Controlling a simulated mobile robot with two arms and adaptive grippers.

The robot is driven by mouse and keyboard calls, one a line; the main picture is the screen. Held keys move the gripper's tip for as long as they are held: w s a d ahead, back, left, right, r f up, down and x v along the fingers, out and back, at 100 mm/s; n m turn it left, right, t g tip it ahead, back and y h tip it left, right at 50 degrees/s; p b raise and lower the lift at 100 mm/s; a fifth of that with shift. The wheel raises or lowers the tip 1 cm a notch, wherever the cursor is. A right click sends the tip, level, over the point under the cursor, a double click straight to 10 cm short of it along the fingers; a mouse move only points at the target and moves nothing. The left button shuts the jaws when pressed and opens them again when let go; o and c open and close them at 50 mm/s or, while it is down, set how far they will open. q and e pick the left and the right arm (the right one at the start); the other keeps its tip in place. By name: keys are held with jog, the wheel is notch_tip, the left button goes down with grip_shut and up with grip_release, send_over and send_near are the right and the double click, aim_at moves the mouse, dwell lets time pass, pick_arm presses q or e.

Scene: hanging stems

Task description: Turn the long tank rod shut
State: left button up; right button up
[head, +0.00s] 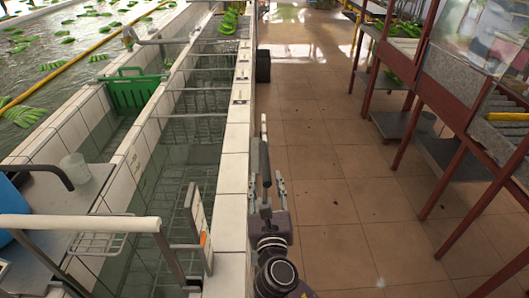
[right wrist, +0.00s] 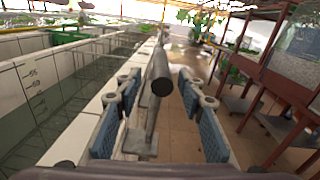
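The long tank rod (head: 264,155) stands at the outer side of the white tiled tank wall (head: 237,130), with a dark grip. In the right wrist view the rod (right wrist: 155,88) is a grey bar with a black round end towards the camera, above a grey metal plate. My right gripper (head: 266,183) is open, with one finger on each side of the rod. In the right wrist view its blue-padded fingers (right wrist: 160,110) show gaps to the rod on both sides. The rod's lower part is partly hidden by the gripper. My left gripper is not in view.
Water-filled tanks (head: 190,150) lie left of the wall, with a green crate (head: 135,92) and a hinged white panel (head: 196,222). A white rail (head: 80,223) crosses the lower left. Brown tiled floor (head: 325,170) is free to the right, up to red-legged racks (head: 455,175).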

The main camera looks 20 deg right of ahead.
aim_at(265, 160)
jog(key=shift+d+r+n, duration=0.15)
jog(key=shift+r+n, duration=0.05)
jog(key=shift+n, duration=0.4)
jog(key=shift+w+r, duration=0.1)
jog(key=shift+w, duration=0.2)
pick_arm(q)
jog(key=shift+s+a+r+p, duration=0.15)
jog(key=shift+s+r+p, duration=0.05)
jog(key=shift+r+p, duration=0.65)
pick_arm(e)
jog(key=x, duration=0.7)
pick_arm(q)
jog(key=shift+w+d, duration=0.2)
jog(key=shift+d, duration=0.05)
pick_arm(e)
grip_shut()
